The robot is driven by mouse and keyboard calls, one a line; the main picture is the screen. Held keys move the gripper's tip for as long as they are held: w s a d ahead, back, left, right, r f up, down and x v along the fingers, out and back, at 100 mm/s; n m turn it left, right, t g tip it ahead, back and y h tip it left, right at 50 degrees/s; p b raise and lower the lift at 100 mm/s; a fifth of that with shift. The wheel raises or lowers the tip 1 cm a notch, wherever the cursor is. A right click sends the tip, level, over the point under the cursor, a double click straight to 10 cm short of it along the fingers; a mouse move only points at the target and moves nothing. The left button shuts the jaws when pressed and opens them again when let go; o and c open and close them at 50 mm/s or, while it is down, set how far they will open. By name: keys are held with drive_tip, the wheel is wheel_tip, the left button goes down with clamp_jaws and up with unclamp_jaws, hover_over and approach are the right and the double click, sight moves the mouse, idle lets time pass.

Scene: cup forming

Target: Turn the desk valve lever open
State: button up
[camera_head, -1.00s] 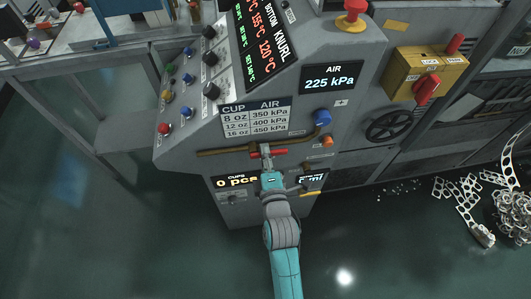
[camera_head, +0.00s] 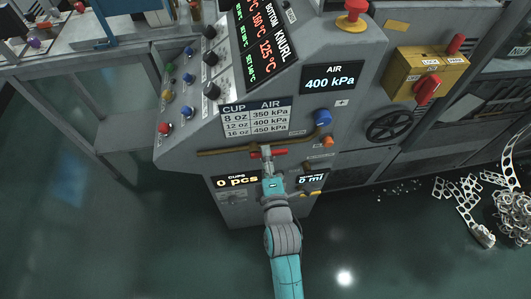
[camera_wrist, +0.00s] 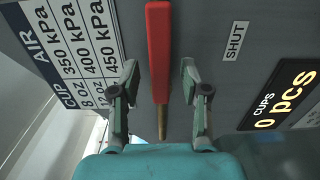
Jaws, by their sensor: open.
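The valve lever (camera_head: 279,152) is a red bar on the front of the grey machine, lying along a brown pipe (camera_head: 220,152). In the wrist view the red lever (camera_wrist: 158,50) runs lengthwise up the picture, with a brass-coloured piece below its lower end. A label reading SHUT (camera_wrist: 236,41) is to its right. My gripper (camera_head: 267,163) is at the lever. In the wrist view my gripper (camera_wrist: 158,80) is open, one finger on each side of the lever, with a visible gap to each.
Above the pipe are a cup and air table (camera_head: 256,117), a blue knob (camera_head: 322,117) and an air display (camera_head: 332,77) reading 400 kPa. A black handwheel (camera_head: 389,127) and a yellow box (camera_head: 427,72) are to the right.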

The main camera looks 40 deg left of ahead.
drive_tip(key=v, duration=1)
drive_tip(key=shift+d, duration=0.15)
drive_tip(key=shift+s, duration=0.1)
drive_tip(key=s+d+f+m+t+h, duration=0.25)
drive_tip(key=d+m, duration=0.35)
drive_tip(key=d, duration=0.5)
drive_tip(key=s+d+f+m+t+h, duration=0.15)
drive_tip(key=s+d+m+h, duration=0.35)
drive_tip(key=d, duration=0.7)
drive_tip(key=s+d+r+m+h, duration=0.3)
drive_tip(key=s+d+m, duration=0.4)
drive_tip(key=m, duration=0.1)
drive_tip(key=s+d+r+m+g+h, duration=0.1)
drive_tip(key=s+d+r+m+h, duration=0.2)
drive_tip(key=s+d+m, duration=0.4)
drive_tip(key=shift+m, duration=1)
